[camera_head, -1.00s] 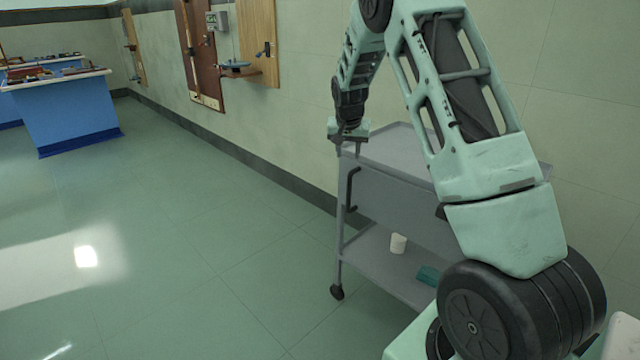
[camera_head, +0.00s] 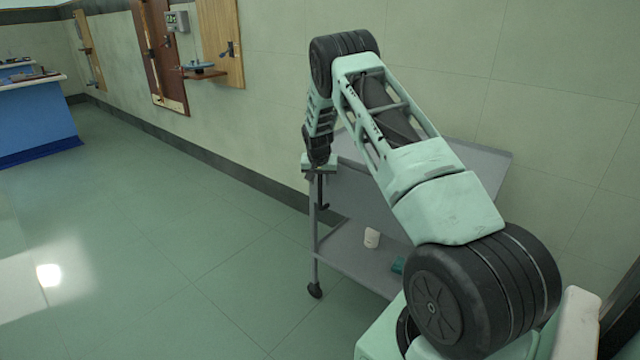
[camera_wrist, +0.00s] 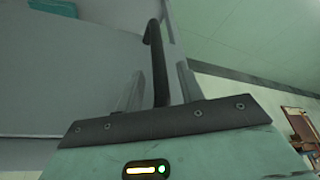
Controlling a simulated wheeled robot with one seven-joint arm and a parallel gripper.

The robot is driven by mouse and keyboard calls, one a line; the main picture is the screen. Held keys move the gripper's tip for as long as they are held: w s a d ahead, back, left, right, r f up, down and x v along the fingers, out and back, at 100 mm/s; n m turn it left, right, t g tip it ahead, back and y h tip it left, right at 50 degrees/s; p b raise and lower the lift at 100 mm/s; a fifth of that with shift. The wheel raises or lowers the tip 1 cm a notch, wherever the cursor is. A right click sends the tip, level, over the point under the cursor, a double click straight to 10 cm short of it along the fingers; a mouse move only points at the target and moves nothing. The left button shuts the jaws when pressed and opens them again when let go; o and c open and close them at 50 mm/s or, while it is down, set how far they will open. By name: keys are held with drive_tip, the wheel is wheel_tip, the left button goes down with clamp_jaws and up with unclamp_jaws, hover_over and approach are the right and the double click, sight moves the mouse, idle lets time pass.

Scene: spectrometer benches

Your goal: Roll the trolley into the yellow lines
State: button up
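The grey trolley (camera_head: 345,255) stands by the wall, upright on casters, with a top tray and a lower shelf. Its near left end has a black handle (camera_head: 322,198), partly covered by my gripper (camera_head: 320,172). In the wrist view the black handle (camera_wrist: 158,65) passes between the two fingers of my gripper (camera_wrist: 162,78). Gaps show beside the handle, so the fingers look open around it. The trolley's grey panel (camera_wrist: 70,80) fills the left of that view. My arm hides part of the top tray. No yellow lines show in any view.
A white cup-like thing (camera_head: 371,238) and a teal item (camera_head: 398,265) sit on the lower shelf. The wall (camera_head: 270,110) runs close behind the trolley. A blue bench (camera_head: 35,118) stands far left. The green floor (camera_head: 160,230) between is clear.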

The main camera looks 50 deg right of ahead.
drive_tip(key=shift+x, duration=0.95)
clamp_jaws()
drive_tip(key=shift+s, duration=0.1)
